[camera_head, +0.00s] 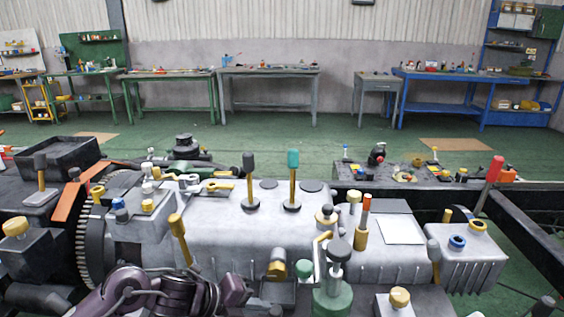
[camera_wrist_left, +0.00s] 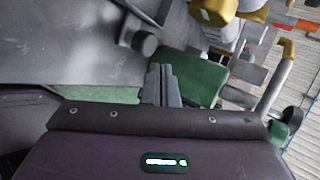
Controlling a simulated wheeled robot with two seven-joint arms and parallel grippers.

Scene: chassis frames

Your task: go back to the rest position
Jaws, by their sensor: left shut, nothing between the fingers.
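My left gripper (camera_head: 238,291) shows at the bottom of the head view, low in front of the grey chassis block (camera_head: 225,215). My purple left arm comes in from the lower left. In the left wrist view the two grey fingers of the left gripper (camera_wrist_left: 161,84) are close together with nothing between them. The fingers point toward a green part (camera_wrist_left: 195,82) and grey metal surfaces; I cannot tell whether they touch. My right gripper is in neither view.
Levers with black and teal (camera_head: 293,160) knobs stand up from the chassis. A green cylinder (camera_head: 332,300) and a yellow-capped post (camera_head: 398,299) stand right of the left gripper. A red-tipped lever (camera_head: 494,170) rises at the right. Workbenches (camera_head: 268,72) line the far wall, beyond open green floor.

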